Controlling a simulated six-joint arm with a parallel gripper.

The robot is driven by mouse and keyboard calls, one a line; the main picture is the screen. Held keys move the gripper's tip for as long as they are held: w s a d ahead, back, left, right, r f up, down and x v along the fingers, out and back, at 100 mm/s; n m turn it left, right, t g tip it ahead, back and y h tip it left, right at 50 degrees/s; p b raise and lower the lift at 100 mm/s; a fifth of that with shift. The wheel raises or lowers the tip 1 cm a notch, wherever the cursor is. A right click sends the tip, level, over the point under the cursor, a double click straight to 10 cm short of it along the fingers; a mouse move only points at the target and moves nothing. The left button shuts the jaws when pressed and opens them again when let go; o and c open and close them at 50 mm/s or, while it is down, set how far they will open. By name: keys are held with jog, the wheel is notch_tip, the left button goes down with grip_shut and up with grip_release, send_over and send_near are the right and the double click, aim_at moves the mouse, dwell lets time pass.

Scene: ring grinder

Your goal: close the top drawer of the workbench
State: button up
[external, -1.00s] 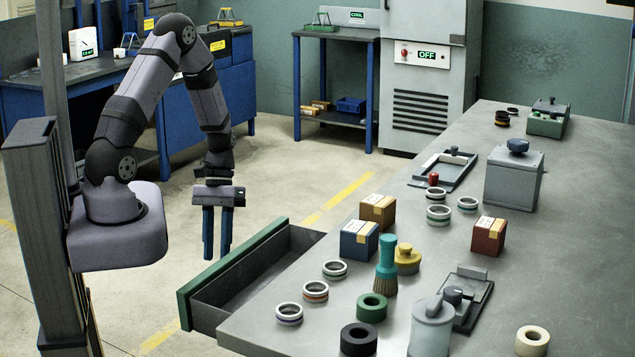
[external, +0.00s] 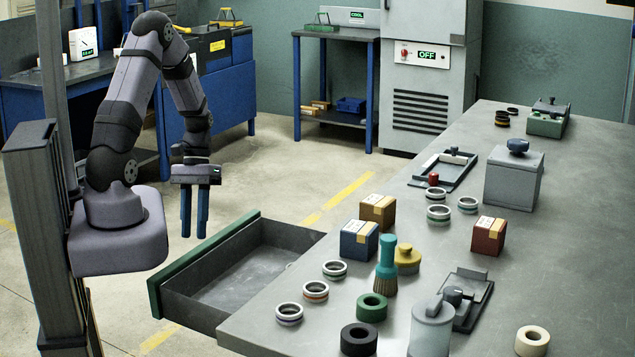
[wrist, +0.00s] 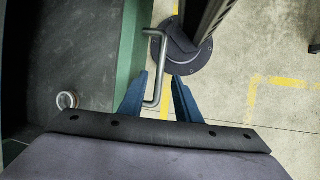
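The top drawer (external: 240,270) sticks out from the near left end of the workbench (external: 560,240), with a green front (external: 205,262). Its inside shows from above. In the wrist view, the green front (wrist: 131,45) runs up the picture with a metal bar handle (wrist: 161,65) on its outer side. My gripper (external: 194,236) points down just outside the front. Its blue fingers stand apart in the wrist view (wrist: 160,76), one on each side of the handle bar, with gaps visible. The left finger is between the front and the bar. Contact cannot be told.
A small ring (wrist: 67,100) lies inside the drawer in the wrist view. Rings, boxes, a brush (external: 386,265) and a grey canister (external: 431,325) stand on the bench top. Bare floor (external: 290,190) lies behind the drawer.

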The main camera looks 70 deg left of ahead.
dwell(0.3)
jog(key=r, duration=0.1)
jog(key=w+r+m+y+p, duration=0.1)
jog(key=r+y, duration=0.1)
jog(key=shift+w+d+m+g, duration=0.25)
jog(key=shift+d+m+g, duration=0.15)
jog(key=w+d+r+m+t+y, duration=0.1)
jog(key=w+d+r+m, duration=0.1)
jog(key=d, duration=0.7)
jog(key=w+d+r+m+t+y, duration=0.1)
jog(key=d+r+m, duration=0.2)
jog(key=d, duration=0.6)
jog(key=shift+w+d+r+m+t+y, duration=0.3)
jog(key=shift+w+d+r+m, duration=0.1)
jog(key=shift+m, duration=0.4)
jog(key=shift+a, duration=0.1)
